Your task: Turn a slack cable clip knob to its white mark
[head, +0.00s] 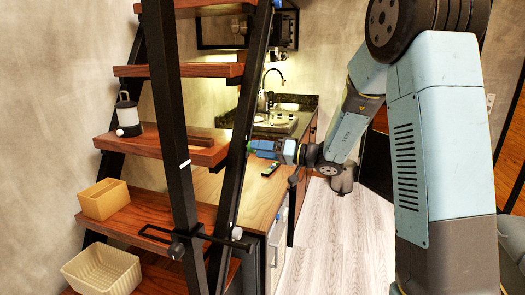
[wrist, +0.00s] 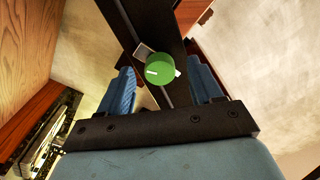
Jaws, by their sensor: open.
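A round green knob (wrist: 160,68) sits on a black stair post (wrist: 146,22) in the wrist view. A short white line is on the left part of its face. A small white mark (wrist: 178,73) shows just beyond its right edge, so the line and mark do not meet. My gripper (wrist: 164,76) is open, with one blue finger on each side of the knob and visible gaps to both. In the head view my gripper (head: 262,148) is at the right-hand stair post, with a bit of green at its tip.
Wooden treads hold a lantern (head: 127,113), a tan box (head: 103,199) and a cream basket (head: 102,269). A black bar (head: 190,236) with knobs crosses the lower posts. A counter with a dark remote (head: 270,169) lies behind. Pale floor is clear at right.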

